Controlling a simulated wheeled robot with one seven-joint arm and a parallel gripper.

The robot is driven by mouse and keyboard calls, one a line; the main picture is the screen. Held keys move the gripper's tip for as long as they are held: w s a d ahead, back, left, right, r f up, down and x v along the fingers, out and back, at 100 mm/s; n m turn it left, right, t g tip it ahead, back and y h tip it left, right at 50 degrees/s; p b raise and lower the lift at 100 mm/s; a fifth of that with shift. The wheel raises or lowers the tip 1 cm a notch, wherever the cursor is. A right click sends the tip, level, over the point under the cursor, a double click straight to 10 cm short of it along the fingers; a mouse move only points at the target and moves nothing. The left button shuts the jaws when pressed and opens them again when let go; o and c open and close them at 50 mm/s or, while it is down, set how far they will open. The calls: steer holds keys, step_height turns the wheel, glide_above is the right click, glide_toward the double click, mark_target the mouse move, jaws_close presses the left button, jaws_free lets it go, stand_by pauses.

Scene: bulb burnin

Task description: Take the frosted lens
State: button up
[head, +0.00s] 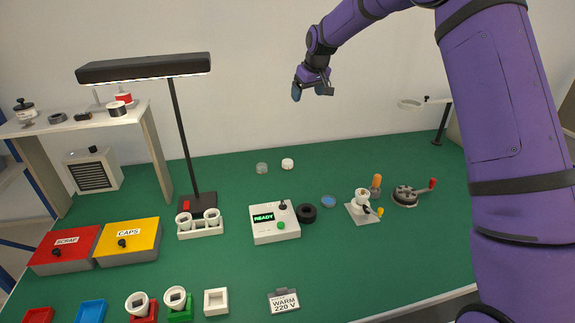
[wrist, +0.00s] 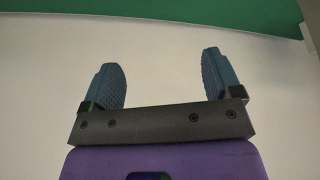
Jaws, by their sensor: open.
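A small white disc (head: 287,164), which looks like the frosted lens, sits at the back middle of the green mat. Just left of it and apart is a greyish, see-through disc (head: 262,168). A blue disc (head: 329,201) lies further forward and right. My gripper (head: 312,91) is high above the back of the mat, up and slightly right of the white disc, well apart from it. In the wrist view my gripper (wrist: 164,78) has its two blue fingers spread, with nothing between them. No lens shows in the wrist view.
A black lamp (head: 175,130) stands left of the discs. A white tester reading READY (head: 274,224), a black ring (head: 306,213) and a white socket stand (head: 362,207) are in front. A crank device (head: 407,196) is at right. The mat around the two back discs is clear.

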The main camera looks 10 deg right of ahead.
steer(key=w+d+r+x, duration=0.1)
steer(key=w+x, duration=0.2)
steer(key=x, duration=1.2)
glide_toward(288, 161)
steer(key=shift+n+y, duration=0.3)
steer(key=shift+n, duration=0.1)
steer(key=shift+d+x, duration=0.2)
steer(key=shift+x, duration=4.9)
steer(key=shift+s+f, duration=0.1)
steer(key=shift+s, duration=0.05)
steer(key=shift+c, duration=0.2)
steer(key=c, duration=0.9)
